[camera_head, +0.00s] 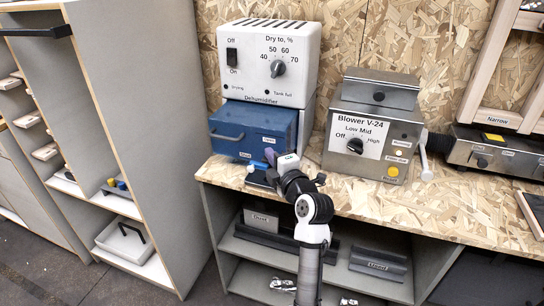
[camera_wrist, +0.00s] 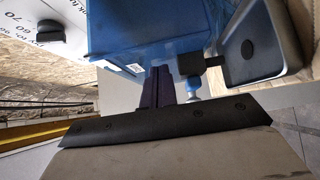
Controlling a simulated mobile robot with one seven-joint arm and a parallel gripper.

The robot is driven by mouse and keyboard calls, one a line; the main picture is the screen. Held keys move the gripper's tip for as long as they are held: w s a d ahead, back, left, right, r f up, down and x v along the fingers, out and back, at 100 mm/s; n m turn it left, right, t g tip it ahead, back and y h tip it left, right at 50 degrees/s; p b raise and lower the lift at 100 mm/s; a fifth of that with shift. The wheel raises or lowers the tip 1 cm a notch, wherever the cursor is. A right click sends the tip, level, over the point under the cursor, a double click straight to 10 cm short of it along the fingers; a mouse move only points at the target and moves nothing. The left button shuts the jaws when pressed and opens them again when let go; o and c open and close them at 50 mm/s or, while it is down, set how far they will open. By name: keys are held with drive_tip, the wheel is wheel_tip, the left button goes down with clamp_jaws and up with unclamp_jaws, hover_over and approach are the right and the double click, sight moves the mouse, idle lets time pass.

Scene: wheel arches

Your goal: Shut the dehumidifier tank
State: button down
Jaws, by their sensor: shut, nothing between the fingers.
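The dehumidifier (camera_head: 298,45) is a white box with a dial and a switch at the back of the bench. Its blue tank (camera_head: 236,138) sits below and sticks out forward of the white body, with its top partly showing. A dark bar handle (camera_head: 226,136) is on the tank's front. My gripper (camera_head: 269,156) is shut and empty, near the tank's lower right front. In the wrist view the purple fingers (camera_wrist: 158,75) are together, close to the blue tank (camera_wrist: 150,28). I cannot tell whether they touch it.
A light blue spout-like piece (camera_head: 258,165) and a dark tray (camera_head: 258,181) are just below the tank front. The blower (camera_head: 370,130) stands to the right. A grey shelf unit (camera_head: 140,110) is at the left. Bare bench (camera_head: 400,205) lies in front of the blower.

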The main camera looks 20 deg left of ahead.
drive_tip(key=w+b, duration=0.4)
drive_tip(key=w, duration=0.1)
drive_tip(key=w+b, duration=0.5)
drive_tip(key=shift+w+d+f, duration=0.2)
drive_tip(key=shift+w, duration=0.55)
drive_tip(key=shift+w+d+r, duration=0.2)
drive_tip(key=shift+r, duration=0.3)
